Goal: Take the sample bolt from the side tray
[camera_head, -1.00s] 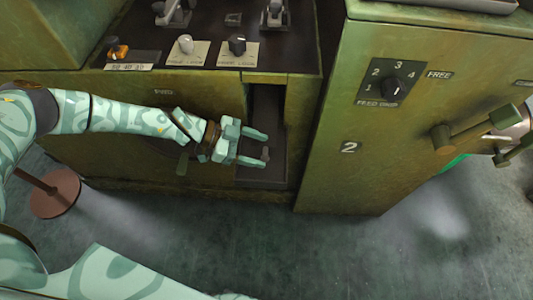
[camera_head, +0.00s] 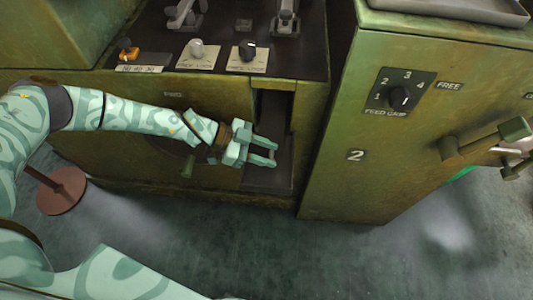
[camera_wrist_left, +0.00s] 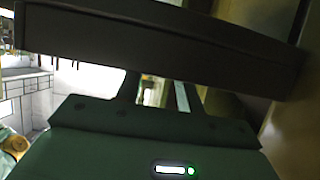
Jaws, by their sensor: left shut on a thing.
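The side tray (camera_head: 268,182) is a dark recessed chute in the lower front of the green machine. My left gripper (camera_head: 274,154) reaches into it from the left, its two fingers drawn close together with a narrow gap. It is shut on the sample bolt, a small dark piece that I can hardly make out between the fingertips. In the left wrist view, the fingers (camera_wrist_left: 160,92) run up behind a dark bar that hides their tips and the bolt. My right gripper is not in view.
A control panel with a white knob (camera_head: 197,49) and a black knob (camera_head: 247,50) lies above the tray. The floor in front is clear.

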